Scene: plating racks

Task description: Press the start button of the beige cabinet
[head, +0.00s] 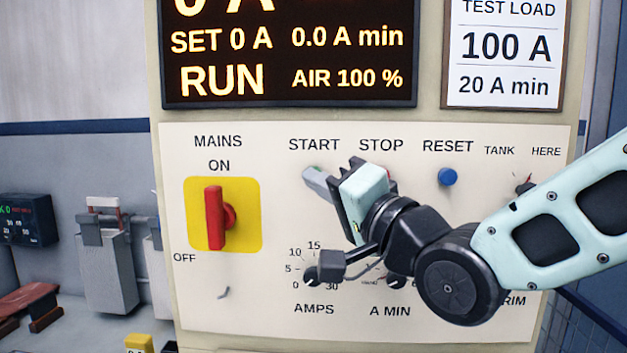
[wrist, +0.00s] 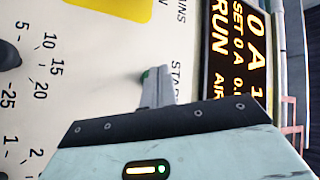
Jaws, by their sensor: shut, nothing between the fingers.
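The beige cabinet (head: 290,240) fills the middle of the head view. Its START label (head: 314,145) is on the panel, with the green start button mostly hidden behind my fingertips. In the wrist view a sliver of the green start button (wrist: 144,74) shows at the fingertips. My gripper (head: 308,174) is shut and empty, its tips at the button below the START label. The tips look to be at or against the button; I cannot tell how far it is pushed in. In the wrist view the shut fingers (wrist: 154,84) point at the panel.
The display (head: 290,50) reads RUN, SET 0 A and 0.0 A min. The red mains switch (head: 214,218) stands upright at ON, left of my gripper. The red stop button is mostly hidden behind my gripper. The blue reset button (head: 447,177) is to the right.

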